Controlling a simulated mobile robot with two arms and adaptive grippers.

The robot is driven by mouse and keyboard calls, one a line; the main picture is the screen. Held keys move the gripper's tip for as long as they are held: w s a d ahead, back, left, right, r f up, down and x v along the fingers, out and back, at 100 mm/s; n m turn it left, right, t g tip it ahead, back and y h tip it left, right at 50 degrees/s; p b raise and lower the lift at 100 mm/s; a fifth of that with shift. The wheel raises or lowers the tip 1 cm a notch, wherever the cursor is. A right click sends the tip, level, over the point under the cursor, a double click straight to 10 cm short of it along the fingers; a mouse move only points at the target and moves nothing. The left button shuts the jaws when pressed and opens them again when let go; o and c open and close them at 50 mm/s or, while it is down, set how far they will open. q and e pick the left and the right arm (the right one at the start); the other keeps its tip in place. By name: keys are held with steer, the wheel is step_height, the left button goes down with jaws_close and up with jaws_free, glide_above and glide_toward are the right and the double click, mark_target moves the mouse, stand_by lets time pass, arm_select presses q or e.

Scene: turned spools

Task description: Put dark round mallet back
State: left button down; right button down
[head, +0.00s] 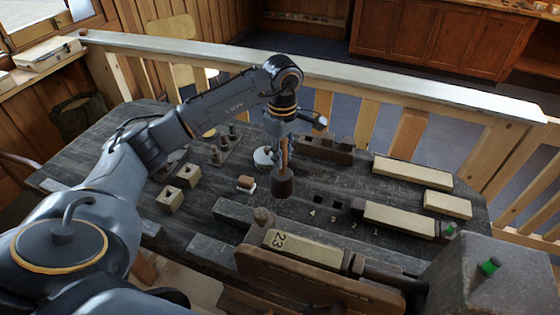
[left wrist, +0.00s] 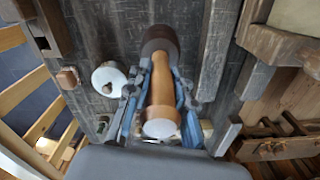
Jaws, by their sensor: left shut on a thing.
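The dark round mallet has a dark cylindrical head (head: 283,182) and a light wooden handle (head: 284,148). My left gripper (head: 282,138) is shut on the handle, and the mallet hangs head down over the dark workbench (head: 330,260). In the left wrist view the handle (left wrist: 166,90) lies between the blue fingers, with the dark head (left wrist: 160,42) beyond them. The head appears to be above the bench top, but the exact gap is hard to tell. My right gripper is not in view.
A white round piece (head: 262,157) stands just behind the mallet, and a small brown-topped block (head: 246,184) lies to its left. A dark slotted block (head: 325,150) is behind. Pale blocks (head: 400,219) lie further right.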

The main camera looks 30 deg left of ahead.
arm_select(q)
steer(key=f, duration=0.1)
steer(key=f+p, duration=0.1)
steer(key=f, duration=0.1)
steer(key=shift+a+f+p, duration=0.15)
steer(key=shift+a+p, duration=0.15)
steer(key=shift+p, duration=0.1)
steer(key=shift+f, duration=0.25)
steer(key=c, duration=1.2)
jaws_free()
steer(key=shift+o, duration=0.2)
